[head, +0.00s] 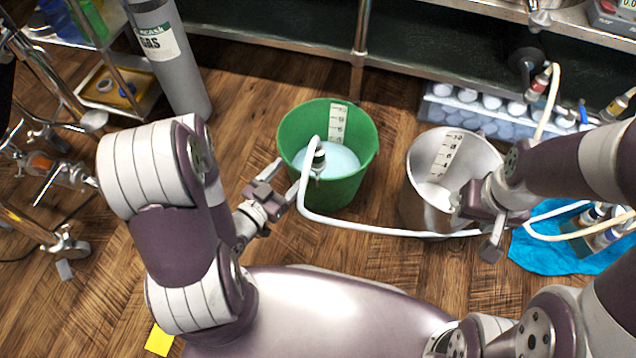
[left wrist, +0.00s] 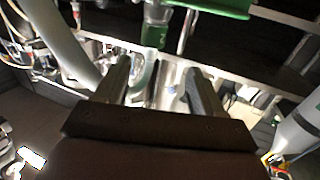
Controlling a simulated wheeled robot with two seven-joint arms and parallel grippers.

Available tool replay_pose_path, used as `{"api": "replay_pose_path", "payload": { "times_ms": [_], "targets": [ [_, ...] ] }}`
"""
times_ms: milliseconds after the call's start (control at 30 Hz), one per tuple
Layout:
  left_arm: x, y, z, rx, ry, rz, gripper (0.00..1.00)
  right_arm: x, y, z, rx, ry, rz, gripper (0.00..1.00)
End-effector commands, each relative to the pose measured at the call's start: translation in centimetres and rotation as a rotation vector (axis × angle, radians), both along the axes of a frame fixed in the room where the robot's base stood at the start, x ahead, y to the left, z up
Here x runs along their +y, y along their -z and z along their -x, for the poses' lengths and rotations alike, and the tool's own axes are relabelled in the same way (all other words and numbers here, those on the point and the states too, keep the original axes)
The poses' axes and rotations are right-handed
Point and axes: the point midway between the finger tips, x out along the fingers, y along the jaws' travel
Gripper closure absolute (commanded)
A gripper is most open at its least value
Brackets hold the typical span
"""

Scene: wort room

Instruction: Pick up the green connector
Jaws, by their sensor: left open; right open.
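The green connector (head: 318,160) is a short pale fitting with a dark green band on the end of a white hose (head: 370,229). It hangs inside the green bucket (head: 290,130), above pale liquid, near the bucket's left side. My left gripper (head: 286,181) is open and empty, just left of the bucket, with its fingers pointing towards the connector. In the left wrist view a green-banded fitting (left wrist: 153,36) shows beyond the open fingers, apart from them. My right gripper (head: 476,223) is open at the grey bucket's right front, close to the hose; whether they touch is unclear.
A grey metal bucket (head: 415,188) stands to the right. Behind it is a rack (head: 445,108) of white-capped bottles. Other hose connectors show at the right, some by a blue cloth (head: 535,255). A gas cylinder (head: 178,70) and metal stands occupy the left. Floor between is clear.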

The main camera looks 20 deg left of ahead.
Motion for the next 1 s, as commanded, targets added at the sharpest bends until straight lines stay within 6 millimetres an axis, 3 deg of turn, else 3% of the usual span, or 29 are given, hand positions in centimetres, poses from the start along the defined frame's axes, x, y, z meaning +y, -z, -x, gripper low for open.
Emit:
{"api": "replay_pose_path", "payload": {
  "times_ms": [33, 133, 333, 467, 667, 800, 1000],
  "targets": [
    [-0.1, 1.0, 0.4, -0.023, -0.004, 0.016, 0.31, 0.0, 1.2, 0.0, -0.001, 0.0, 0.0, 0.56],
    [-0.7, 0.9, -0.2, -0.045, -0.001, 0.028, 0.31, 0.0, 1.8, 0.0, -0.002, 0.0, 0.0, 0.56],
    [-2.4, 0.8, -4.5, -0.046, -0.001, 0.028, 0.31, 0.0, 3.5, -0.1, -0.002, 0.0, 0.0, 0.56],
    [-2.9, 0.7, -6.0, -0.043, -0.004, 0.029, 0.31, 0.0, 4.0, 0.0, -0.001, 0.0, 0.0, 0.56],
    [-4.9, 1.7, -9.0, -0.045, -0.002, 0.03, 0.31, 0.0, 7.3, 0.0, -0.001, 0.0, 0.0, 0.56],
    [-5.4, 1.1, -10.6, -0.042, -0.006, 0.03, 0.31, 0.0, 7.6, 0.0, -0.001, 0.0, 0.0, 0.56],
    [-5.4, 0.9, -10.8, -0.04, -0.007, 0.03, 0.31, 0.0, 7.4, 0.0, -0.001, 0.0, 0.0, 0.56]
  ]
}}
